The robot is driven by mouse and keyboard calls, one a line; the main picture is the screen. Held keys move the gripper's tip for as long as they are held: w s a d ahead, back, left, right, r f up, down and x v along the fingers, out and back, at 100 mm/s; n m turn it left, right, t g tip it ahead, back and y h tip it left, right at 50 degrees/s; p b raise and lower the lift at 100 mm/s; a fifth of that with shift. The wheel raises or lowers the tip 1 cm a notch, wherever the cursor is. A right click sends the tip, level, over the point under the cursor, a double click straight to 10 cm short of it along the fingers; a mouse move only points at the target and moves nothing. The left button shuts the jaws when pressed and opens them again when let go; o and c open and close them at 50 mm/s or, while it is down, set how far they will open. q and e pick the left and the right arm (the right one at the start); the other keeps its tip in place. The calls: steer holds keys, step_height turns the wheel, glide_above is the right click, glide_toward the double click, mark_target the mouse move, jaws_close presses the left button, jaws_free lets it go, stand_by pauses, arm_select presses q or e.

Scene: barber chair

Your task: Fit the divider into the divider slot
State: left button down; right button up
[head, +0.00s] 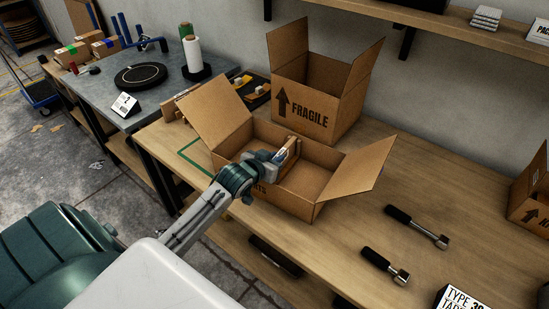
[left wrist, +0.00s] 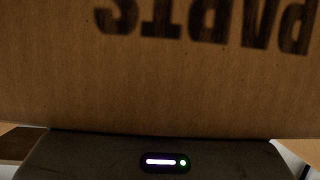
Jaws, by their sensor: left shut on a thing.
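The open cardboard box (head: 298,209) stands on the wooden workbench, with flaps spread left and right. The brown divider (head: 293,145) stands on edge across the inside of the box. My left gripper (head: 281,156) reaches over the box's front wall and is shut on the divider near its top edge. The slot is hidden inside the box, so I cannot tell how the divider sits relative to it. In the left wrist view, a cardboard face (left wrist: 200,75) with upside-down "PARTS" lettering fills most of the picture. My right gripper is out of view.
A taller open "FRAGILE" box (head: 318,110) stands right behind. Two black-handled tools (head: 415,226) lie on the bench at the right, with bare wood around them. A grey table (head: 165,98) with rolls and a black disc is at the left.

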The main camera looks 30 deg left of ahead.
arm_select(q)
steer(key=c, duration=1.4)
jaws_free()
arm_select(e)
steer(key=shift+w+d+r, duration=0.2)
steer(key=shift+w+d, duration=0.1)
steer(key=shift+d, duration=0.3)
